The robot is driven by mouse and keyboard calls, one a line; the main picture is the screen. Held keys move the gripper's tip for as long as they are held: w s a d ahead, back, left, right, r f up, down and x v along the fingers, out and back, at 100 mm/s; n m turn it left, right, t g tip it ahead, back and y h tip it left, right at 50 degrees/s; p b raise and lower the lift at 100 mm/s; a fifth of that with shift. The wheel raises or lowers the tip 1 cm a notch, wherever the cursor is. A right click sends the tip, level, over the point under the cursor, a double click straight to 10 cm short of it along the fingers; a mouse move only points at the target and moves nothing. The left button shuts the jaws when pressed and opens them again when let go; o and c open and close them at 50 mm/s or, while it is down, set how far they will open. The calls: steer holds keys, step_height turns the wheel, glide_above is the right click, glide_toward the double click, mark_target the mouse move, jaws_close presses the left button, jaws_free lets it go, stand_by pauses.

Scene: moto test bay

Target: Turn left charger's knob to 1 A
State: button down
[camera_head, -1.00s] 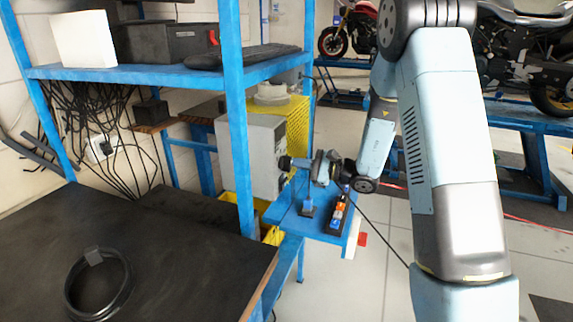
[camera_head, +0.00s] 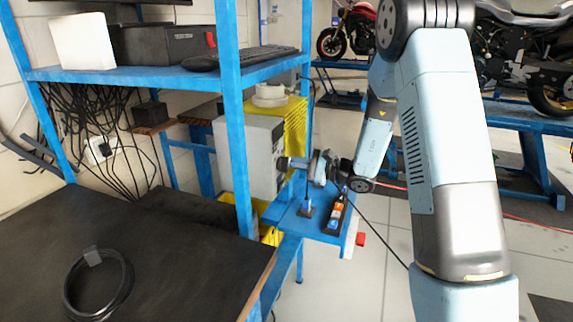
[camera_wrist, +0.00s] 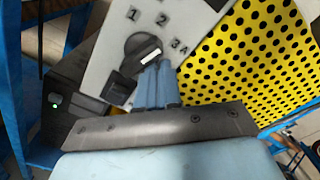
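The charger is a pale grey box (camera_head: 248,160) on the rack beside the yellow perforated panel, its front turned to the right in the head view. In the wrist view its white face (camera_wrist: 108,52) carries the marks 1, 2 and 3 A around a black knob (camera_wrist: 127,52). The knob's white pointer line (camera_wrist: 149,58) slants toward 3 A. My gripper (camera_wrist: 157,66) has its blue fingers close together with no clear gap, tips at the knob's lower edge. In the head view my gripper (camera_head: 285,163) is at the charger's front. Contact with the knob is unclear.
A yellow perforated panel (camera_wrist: 250,50) stands right beside the charger's face. A blue rack post (camera_head: 235,150) rises in front of the charger. Below my gripper a blue shelf (camera_head: 318,226) holds small items. A cable coil (camera_head: 97,285) lies on the dark table.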

steer(key=shift+w+a+r, duration=0.15)
steer(key=shift+a+r, duration=0.55)
steer(key=shift+r, duration=0.2)
stand_by(0.9)
steer(key=shift+a+r, duration=0.15)
steer(key=shift+r, duration=0.15)
stand_by(1.3)
steer(key=shift+s+a+r, duration=0.15)
steer(key=shift+s, duration=0.4)
stand_by(0.5)
steer(key=shift+s+r, duration=0.5)
steer(key=shift+s, duration=0.3)
steer(key=shift+w+f+g, duration=0.3)
steer(key=shift+w+f, duration=0.35)
steer(key=shift+w, duration=0.05)
steer(key=shift+d+f, duration=0.55)
steer(key=shift+d, duration=0.45)
glide_toward(288, 158)
steer(key=shift+w+a+f, duration=0.2)
steer(key=shift+w+a, duration=0.1)
steer(key=shift+w, duration=0.2)
steer(key=shift+w+a+f, duration=0.25)
steer(key=shift+w, duration=0.3)
